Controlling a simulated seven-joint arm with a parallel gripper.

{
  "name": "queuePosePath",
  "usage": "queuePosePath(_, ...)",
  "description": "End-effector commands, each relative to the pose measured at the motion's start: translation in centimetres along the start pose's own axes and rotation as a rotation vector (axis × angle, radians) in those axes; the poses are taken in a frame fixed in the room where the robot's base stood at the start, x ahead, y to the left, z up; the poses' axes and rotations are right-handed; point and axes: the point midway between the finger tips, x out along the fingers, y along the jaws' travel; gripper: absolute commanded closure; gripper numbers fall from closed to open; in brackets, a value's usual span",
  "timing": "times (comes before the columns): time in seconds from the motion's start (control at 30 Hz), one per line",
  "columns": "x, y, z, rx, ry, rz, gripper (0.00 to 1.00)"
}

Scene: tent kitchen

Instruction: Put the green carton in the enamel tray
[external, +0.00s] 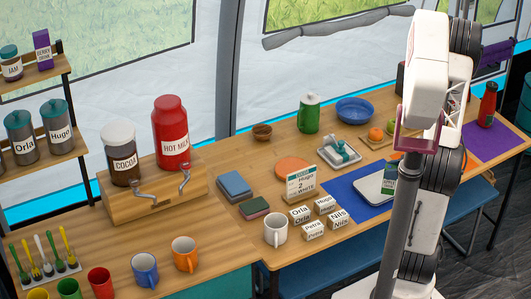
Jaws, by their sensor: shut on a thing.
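The green carton (389,176) shows as a small upright box with a pale label and a green-dark top, partly hidden behind my arm. My gripper (397,156) is at the carton's top and is shut on it; my arm hides most of the fingers. The enamel tray (367,187) appears to be the pale, shallow, rounded one on the blue mat. The carton shows over the tray's right side. I cannot tell whether its base touches the tray or hangs above it.
A white dish (325,156) with a teal-banded item stands behind the blue mat (343,191). Name blocks (312,230), a card sign (301,184) and a white mug (276,230) stand left. A green canister (309,114) and blue bowl (355,110) stand at the back.

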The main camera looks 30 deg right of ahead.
Motion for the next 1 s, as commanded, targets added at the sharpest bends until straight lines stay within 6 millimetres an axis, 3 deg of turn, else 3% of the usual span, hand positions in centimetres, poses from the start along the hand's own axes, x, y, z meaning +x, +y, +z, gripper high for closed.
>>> queuePosePath(0.2, 1.1, -3.5, 0.1, -0.001, 0.0, 0.002, 0.89)
queuePosePath(0.43, 2.0, -6.2, 0.2, -0.001, -0.001, 0.001, 0.89)
queuePosePath(1.0, 2.2, -6.7, -0.1, 0.001, 0.0, 0.001, 0.89)
